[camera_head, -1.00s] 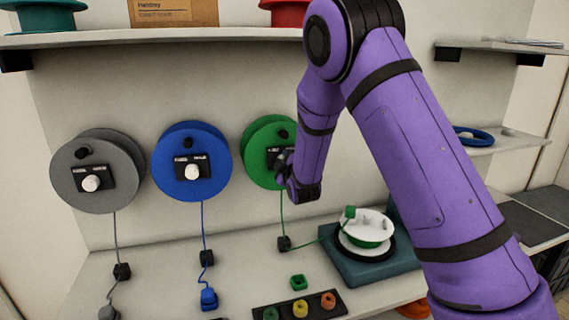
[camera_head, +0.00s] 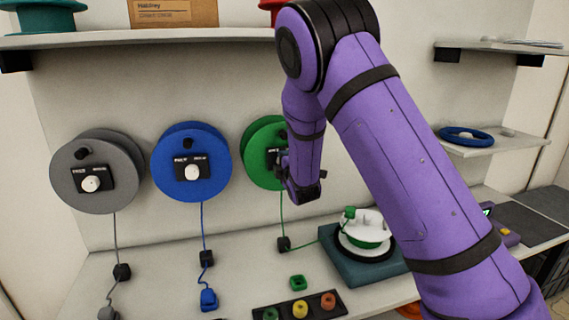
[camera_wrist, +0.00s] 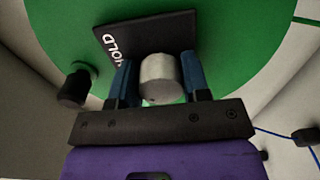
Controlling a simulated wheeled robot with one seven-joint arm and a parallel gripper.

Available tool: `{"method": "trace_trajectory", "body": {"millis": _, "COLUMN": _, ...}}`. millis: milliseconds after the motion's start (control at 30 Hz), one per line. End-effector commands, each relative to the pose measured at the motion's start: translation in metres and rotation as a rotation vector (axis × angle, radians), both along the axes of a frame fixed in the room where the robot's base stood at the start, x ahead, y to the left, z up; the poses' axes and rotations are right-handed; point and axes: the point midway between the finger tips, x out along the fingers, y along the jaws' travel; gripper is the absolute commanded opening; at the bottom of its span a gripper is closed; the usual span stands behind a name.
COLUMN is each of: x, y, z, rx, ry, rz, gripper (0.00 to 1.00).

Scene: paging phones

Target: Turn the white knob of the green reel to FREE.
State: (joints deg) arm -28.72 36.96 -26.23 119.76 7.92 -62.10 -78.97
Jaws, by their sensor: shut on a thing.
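The green reel (camera_head: 262,140) hangs on the back wall, right of the blue reel, and my arm covers its right part. In the wrist view its green face (camera_wrist: 240,40) fills the background. The white knob (camera_wrist: 158,78) sits between the two blue fingers of my gripper (camera_wrist: 160,80), which is shut on it. A black label plate (camera_wrist: 140,38) behind the knob shows part of the word HOLD; its other end is hidden. In the head view my gripper (camera_head: 284,162) is at the reel's face and the knob is hidden.
A blue reel (camera_head: 190,140) and a grey reel (camera_head: 75,155) hang to the left. A black peg (camera_wrist: 75,88) stands out from the green reel beside my gripper. A teal base (camera_head: 345,268) with a white-topped green spool stands on the counter below.

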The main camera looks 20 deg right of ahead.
Motion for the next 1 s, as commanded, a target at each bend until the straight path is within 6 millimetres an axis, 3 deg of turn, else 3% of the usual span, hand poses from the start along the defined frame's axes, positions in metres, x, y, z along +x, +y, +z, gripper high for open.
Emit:
{"method": "trace_trajectory", "body": {"millis": 333, "x": 0.0, "y": 0.0, "z": -0.001, "rx": -0.003, "ry": 0.002, "rz": 0.001, "gripper": 0.19}}
{"method": "trace_trajectory", "body": {"millis": 367, "x": 0.0, "y": 0.0, "z": -0.001, "rx": -0.003, "ry": 0.002, "rz": 0.001, "gripper": 0.5}}
{"method": "trace_trajectory", "body": {"millis": 433, "x": 0.0, "y": 0.0, "z": -0.001, "rx": -0.003, "ry": 0.002, "rz": 0.001, "gripper": 0.66}}
{"method": "trace_trajectory", "body": {"millis": 467, "x": 0.0, "y": 0.0, "z": -0.001, "rx": -0.003, "ry": 0.002, "rz": 0.001, "gripper": 0.68}}
{"method": "trace_trajectory", "body": {"millis": 767, "x": -0.002, "y": 0.0, "z": 0.0, "rx": -0.002, "ry": 0.001, "rz": 0.0, "gripper": 0.68}}
{"method": "trace_trajectory", "body": {"millis": 1000, "x": -0.032, "y": 0.001, "z": 0.0, "rx": -0.001, "ry": 0.002, "rz": 0.001, "gripper": 0.68}}
